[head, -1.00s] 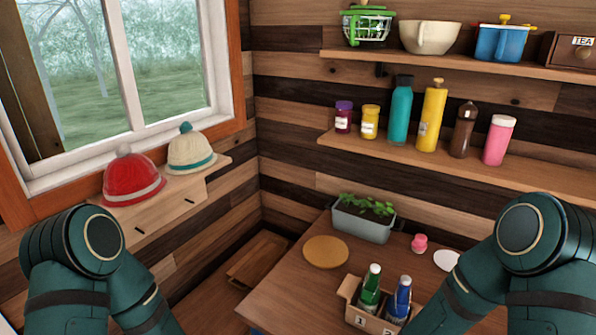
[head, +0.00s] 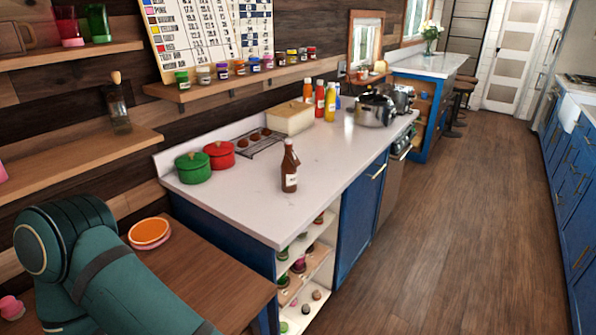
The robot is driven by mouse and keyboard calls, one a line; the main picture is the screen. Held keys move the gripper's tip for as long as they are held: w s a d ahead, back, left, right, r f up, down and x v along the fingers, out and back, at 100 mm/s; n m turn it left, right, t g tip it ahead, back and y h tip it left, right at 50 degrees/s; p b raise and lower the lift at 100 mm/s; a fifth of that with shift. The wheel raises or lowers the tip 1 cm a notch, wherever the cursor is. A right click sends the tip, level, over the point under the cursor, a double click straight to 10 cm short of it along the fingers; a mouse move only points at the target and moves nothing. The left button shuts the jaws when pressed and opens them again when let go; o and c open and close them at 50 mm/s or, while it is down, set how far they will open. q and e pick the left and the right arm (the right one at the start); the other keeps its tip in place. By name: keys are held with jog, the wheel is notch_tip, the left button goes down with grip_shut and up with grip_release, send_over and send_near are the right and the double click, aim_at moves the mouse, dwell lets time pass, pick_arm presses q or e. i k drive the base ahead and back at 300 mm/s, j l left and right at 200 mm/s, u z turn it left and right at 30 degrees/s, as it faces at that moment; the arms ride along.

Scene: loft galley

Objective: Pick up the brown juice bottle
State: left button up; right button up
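A brown bottle (head: 290,169) with a narrow neck and a pale label stands upright on the white counter, near its front edge. Nothing touches it. It is clearly apart from the green and red pots to its left. One of my teal arms shows at the lower left, over the wooden table and short of the counter. Its gripper is not visible, and neither is my other gripper.
The white counter (head: 255,205) is bare around the bottle. A green pot (head: 193,168), a red pot (head: 219,154), a cream box (head: 289,119) and sauce bottles stand farther back. An orange-topped round item (head: 149,232) sits on the wooden table (head: 215,275). Open floor (head: 450,220) lies right.

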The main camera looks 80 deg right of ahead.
aim_at(289, 173)
jog(key=z, duration=2.6)
jog(key=l+u, duration=0.15)
jog(key=u, duration=0.25)
jog(key=i+l+u, duration=0.1)
jog(key=u, duration=0.25)
jog(key=l+u, duration=0.2)
jog(key=u, duration=0.2)
jog(key=l+u, duration=0.25)
jog(key=l, duration=0.2)
jog(key=k+l+u, duration=0.1)
jog(key=l+u, duration=0.15)
jog(key=l, duration=0.2)
jog(key=k+l+u, duration=0.1)
jog(key=l, duration=0.4)
jog(key=k+l+u, duration=0.1)
jog(key=l, duration=0.4)
